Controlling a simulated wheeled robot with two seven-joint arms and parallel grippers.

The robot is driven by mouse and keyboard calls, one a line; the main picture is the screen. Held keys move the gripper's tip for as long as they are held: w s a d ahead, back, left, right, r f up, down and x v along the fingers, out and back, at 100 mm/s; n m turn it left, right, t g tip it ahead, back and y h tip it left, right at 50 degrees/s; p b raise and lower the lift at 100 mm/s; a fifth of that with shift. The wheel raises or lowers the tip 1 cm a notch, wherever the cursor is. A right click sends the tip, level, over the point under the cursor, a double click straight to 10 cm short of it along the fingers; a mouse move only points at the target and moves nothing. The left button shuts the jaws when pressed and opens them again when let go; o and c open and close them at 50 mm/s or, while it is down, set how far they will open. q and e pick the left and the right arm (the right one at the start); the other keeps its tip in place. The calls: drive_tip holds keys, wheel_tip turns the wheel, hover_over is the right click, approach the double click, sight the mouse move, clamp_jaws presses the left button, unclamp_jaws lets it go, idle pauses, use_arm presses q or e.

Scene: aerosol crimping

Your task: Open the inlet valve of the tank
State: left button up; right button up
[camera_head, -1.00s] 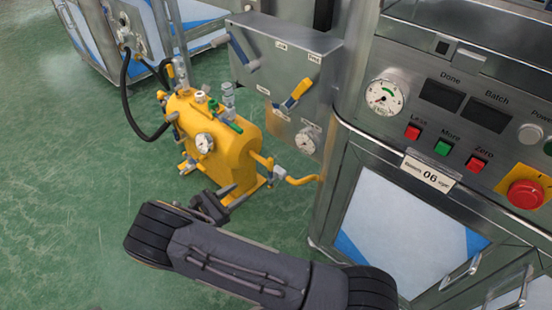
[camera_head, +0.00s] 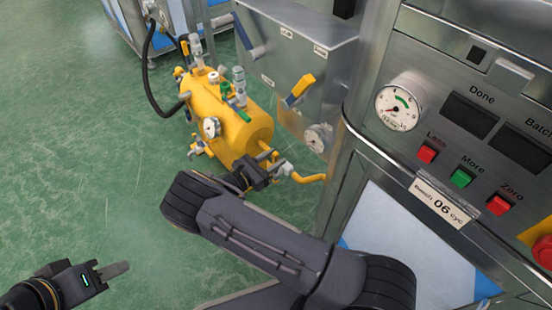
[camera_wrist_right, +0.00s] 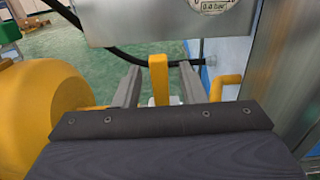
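The yellow tank (camera_head: 228,118) stands on the floor in the head view, left of a grey metal panel. It also fills the left side of the right wrist view (camera_wrist_right: 40,100). My right gripper (camera_head: 268,168) is low at the tank's near right end, by the yellow pipe (camera_head: 308,178). In the right wrist view its fingers are apart on both sides of an upright yellow valve handle (camera_wrist_right: 158,80), with visible gaps. My left gripper (camera_head: 112,272) is at lower left over bare floor, away from the tank; its finger gap is not clear.
The grey panel (camera_head: 285,60) carries a yellow-and-blue lever (camera_head: 299,90) and a gauge (camera_head: 318,138). A control console (camera_head: 460,110) with buttons stands at right. A black hose (camera_head: 150,80) runs behind the tank. The green floor (camera_head: 90,160) at left is clear.

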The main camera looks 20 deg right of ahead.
drive_tip(key=shift+w+d, duration=0.2)
drive_tip(key=shift+d, duration=0.35)
clamp_jaws()
